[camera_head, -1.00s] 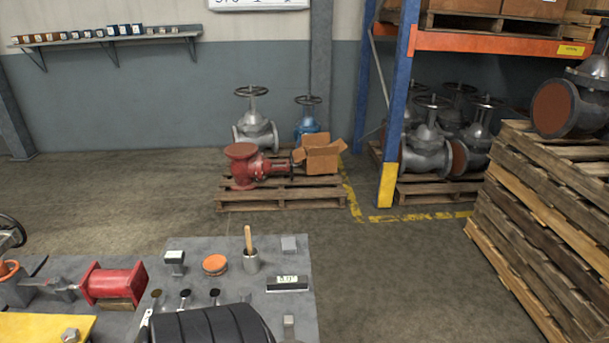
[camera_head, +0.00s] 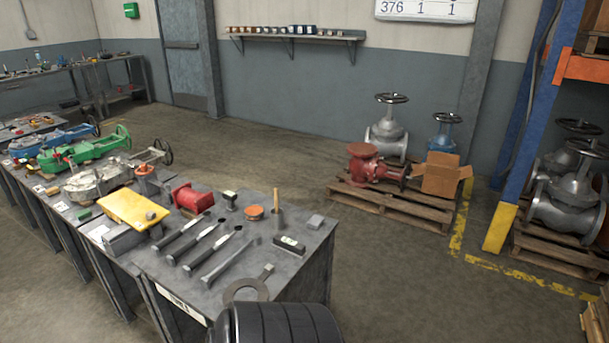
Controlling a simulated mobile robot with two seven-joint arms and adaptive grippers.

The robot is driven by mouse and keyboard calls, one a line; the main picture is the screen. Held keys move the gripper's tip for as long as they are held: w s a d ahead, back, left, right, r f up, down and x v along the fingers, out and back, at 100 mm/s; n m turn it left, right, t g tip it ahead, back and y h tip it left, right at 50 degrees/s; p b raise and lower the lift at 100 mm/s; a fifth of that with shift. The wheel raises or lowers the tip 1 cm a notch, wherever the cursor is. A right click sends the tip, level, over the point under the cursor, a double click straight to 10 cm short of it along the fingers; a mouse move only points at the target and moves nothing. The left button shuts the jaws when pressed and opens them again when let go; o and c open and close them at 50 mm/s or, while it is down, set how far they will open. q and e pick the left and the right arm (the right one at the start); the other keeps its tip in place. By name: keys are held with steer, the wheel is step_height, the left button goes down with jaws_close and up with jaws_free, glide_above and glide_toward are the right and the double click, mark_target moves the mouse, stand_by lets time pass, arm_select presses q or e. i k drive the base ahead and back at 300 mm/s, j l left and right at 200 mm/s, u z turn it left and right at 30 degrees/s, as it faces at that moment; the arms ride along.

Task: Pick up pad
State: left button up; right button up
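I cannot tell for sure which thing is the pad. A flat yellow slab (camera_head: 135,208) lies on the long grey bench (camera_head: 290,262), with a small grey nut-like piece on it. A round orange disc (camera_head: 254,212) lies near the bench's right end. A small grey block (camera_head: 315,222) lies near the right corner. Neither of my grippers shows in the head view.
Hand tools (camera_head: 202,248), a red flanged part (camera_head: 192,198), a flat ring (camera_head: 245,288) and green valve parts (camera_head: 75,152) crowd the bench. A wooden pallet (camera_head: 395,205) bears valves and a carton (camera_head: 440,176). Open floor (camera_head: 400,290) lies right of the bench.

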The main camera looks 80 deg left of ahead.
mark_target(315, 222)
steer(key=i+j+u, duration=0.25)
steer(key=i+u, duration=0.2)
steer(key=i+j+u, duration=0.1)
steer(key=i+u, duration=0.2)
steer(key=u, duration=0.15)
steer(key=i+u, duration=0.45)
steer(key=i+l+u, duration=0.25)
steer(key=u, duration=0.2)
steer(key=i, duration=0.1)
